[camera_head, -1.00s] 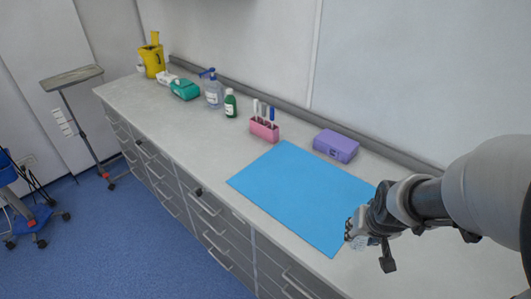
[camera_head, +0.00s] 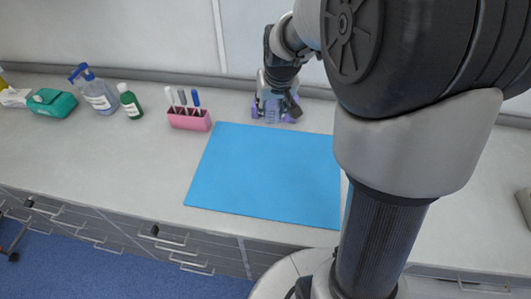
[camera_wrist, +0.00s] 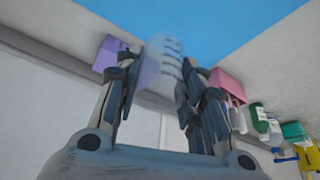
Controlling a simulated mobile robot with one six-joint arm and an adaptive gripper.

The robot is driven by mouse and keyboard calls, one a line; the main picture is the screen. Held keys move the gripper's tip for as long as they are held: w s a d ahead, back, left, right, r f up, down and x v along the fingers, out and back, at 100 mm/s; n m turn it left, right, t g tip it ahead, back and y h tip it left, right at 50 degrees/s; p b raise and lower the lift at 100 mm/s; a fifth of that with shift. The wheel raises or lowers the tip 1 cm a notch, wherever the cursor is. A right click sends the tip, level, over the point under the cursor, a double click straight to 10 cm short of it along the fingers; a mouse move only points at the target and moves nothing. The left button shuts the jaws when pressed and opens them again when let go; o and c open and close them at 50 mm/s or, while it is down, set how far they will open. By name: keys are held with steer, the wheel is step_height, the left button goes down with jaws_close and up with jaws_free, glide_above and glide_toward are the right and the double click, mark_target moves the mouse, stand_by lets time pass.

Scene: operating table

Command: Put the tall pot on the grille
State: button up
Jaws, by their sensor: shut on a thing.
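My gripper (camera_head: 272,108) is at the back of the counter, just beyond the blue mat's far edge and in front of the purple box (camera_head: 290,112). In the wrist view, my gripper (camera_wrist: 160,85) is shut on a pale, see-through, ribbed cylinder, which looks like the tall pot (camera_wrist: 160,62). The fingers stand on both sides of it. In the head view the pot is small and partly covered by my gripper, so its gap to the counter is unclear. I cannot make out a grille in either view.
The blue mat (camera_head: 265,175) is bare. Left of it stand a pink holder with pens (camera_head: 189,119), a green bottle (camera_head: 130,102), a pump bottle (camera_head: 98,95) and a teal pack (camera_head: 52,104). A grey object (camera_head: 525,205) is cut off at the right edge. My arm hides counter at right.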

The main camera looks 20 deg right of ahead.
step_height(320, 180, down, 18)
steer(key=b, duration=0.5)
steer(key=shift+f, duration=0.15)
steer(key=shift+s, duration=0.1)
steer(key=shift+f+b, duration=0.15)
steer(key=shift+b, duration=0.2)
steer(key=o, duration=0.6)
steer(key=shift+f, duration=0.1)
steer(key=o, duration=0.5)
steer(key=shift+c, duration=0.2)
